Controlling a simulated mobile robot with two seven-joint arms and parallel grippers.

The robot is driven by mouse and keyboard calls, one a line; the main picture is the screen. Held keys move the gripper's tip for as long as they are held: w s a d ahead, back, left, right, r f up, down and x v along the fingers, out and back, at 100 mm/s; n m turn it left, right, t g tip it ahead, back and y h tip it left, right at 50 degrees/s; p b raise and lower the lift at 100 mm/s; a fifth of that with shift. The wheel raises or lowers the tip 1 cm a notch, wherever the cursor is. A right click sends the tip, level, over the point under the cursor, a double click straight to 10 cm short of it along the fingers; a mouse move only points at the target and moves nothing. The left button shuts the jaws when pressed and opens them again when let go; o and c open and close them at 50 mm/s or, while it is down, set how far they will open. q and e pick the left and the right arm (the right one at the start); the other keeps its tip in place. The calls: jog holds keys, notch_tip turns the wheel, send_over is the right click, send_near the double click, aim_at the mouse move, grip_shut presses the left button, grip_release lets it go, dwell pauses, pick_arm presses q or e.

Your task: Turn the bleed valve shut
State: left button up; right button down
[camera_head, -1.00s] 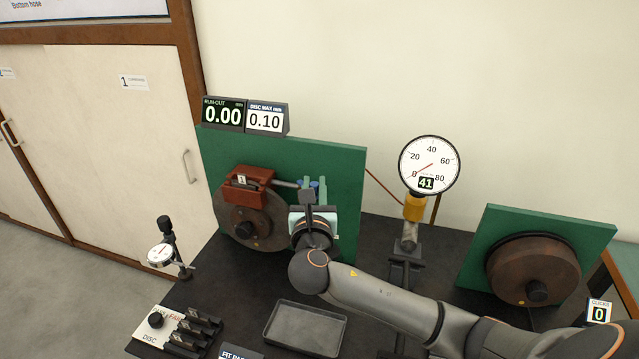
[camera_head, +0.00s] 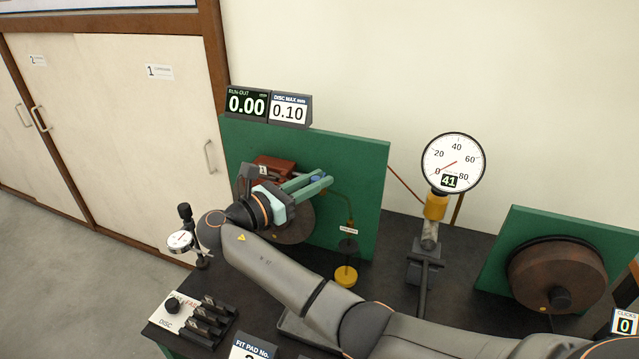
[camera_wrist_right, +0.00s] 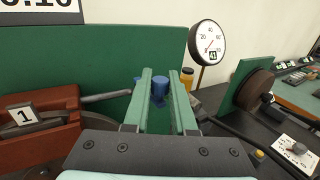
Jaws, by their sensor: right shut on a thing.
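The bleed valve appears to be the blue knob (camera_head: 315,180) by the red caliper (camera_head: 270,165) on the left green panel. In the right wrist view the blue knob (camera_wrist_right: 159,88) sits between my two green fingers. The same gripper (camera_wrist_right: 161,82) fills the middle of the wrist view. The fingers partly hide the knob, so its turn angle cannot be told. My left gripper is not in view.
A pressure gauge (camera_head: 453,162) reading 41 stands right of the panel. A thin line hangs to a yellow-based bottle (camera_head: 346,275) in front of the panel. A dial indicator (camera_head: 181,242) stands at left. My right arm crosses above the tray (camera_head: 295,328).

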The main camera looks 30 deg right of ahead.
jog(key=shift+w+a+m+g, duration=0.1)
jog(key=shift+w+m+g, duration=0.1)
jog(key=shift+m+g, duration=0.35)
jog(key=shift+g+b, duration=0.3)
jog(key=shift+g, duration=0.15)
jog(key=c, duration=0.7)
grip_release()
jog(key=shift+c, duration=0.2)
